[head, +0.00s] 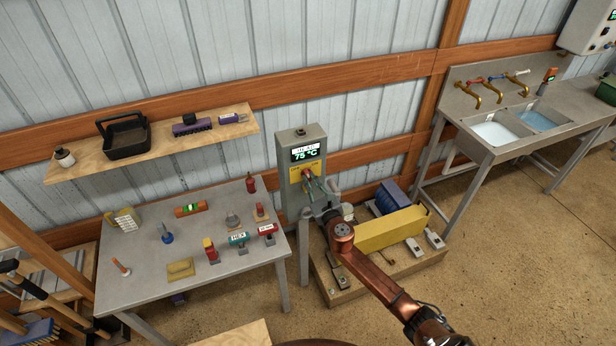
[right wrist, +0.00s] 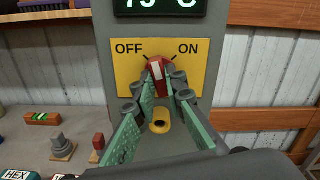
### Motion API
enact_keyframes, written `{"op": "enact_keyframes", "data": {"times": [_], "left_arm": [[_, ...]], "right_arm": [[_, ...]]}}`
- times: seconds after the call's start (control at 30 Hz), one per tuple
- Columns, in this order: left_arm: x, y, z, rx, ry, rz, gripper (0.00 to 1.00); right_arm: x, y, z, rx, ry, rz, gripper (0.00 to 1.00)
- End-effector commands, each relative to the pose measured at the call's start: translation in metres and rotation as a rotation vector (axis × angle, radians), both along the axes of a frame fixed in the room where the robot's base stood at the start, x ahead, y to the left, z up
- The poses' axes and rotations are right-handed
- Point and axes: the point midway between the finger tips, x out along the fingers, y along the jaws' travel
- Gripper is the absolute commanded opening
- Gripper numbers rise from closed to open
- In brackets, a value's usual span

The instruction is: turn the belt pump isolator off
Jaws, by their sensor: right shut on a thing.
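The isolator is a grey upright box (head: 290,150) with a lit display reading about 75 °C and a yellow plate (right wrist: 125,72) marked OFF at left and ON at right. Its red knob (right wrist: 154,88) has a white mark. The mark points roughly up, between the OFF and ON ticks, seemingly leaning a little to the left. My right gripper (right wrist: 160,84) is shut on the red knob, one green-padded finger on each side. In the head view my right gripper (head: 316,192) reaches the front of the box and partly hides the knob. My left gripper is not in view.
A yellow guard (head: 390,229) and blue motor (head: 392,197) stand on a low base right of the box. A grey table (head: 135,264) with several small items stands at left, below a wooden shelf (head: 80,165). Sinks (head: 495,133) are at the right. The floor at right is clear.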

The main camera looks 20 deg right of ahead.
Motion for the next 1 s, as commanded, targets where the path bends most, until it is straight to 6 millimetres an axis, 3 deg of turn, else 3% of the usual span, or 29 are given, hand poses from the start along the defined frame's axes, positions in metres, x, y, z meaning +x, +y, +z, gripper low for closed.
{"op": "enact_keyframes", "data": {"times": [0.23, 0.73, 0.77, 1.0], "left_arm": [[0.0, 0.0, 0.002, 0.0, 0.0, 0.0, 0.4], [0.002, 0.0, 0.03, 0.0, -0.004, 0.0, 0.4], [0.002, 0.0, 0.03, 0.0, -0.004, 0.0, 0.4], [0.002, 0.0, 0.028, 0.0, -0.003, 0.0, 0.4]], "right_arm": [[0.0, 0.0, -0.001, -0.026, 0.004, 0.0, 0.0], [0.0, 0.0, 0.001, -0.461, 0.029, 0.001, 0.0], [0.0, 0.0, 0.0, -0.468, 0.029, 0.001, 0.12], [0.0, 0.0, -0.001, -0.46, 0.028, 0.001, 0.28]]}}
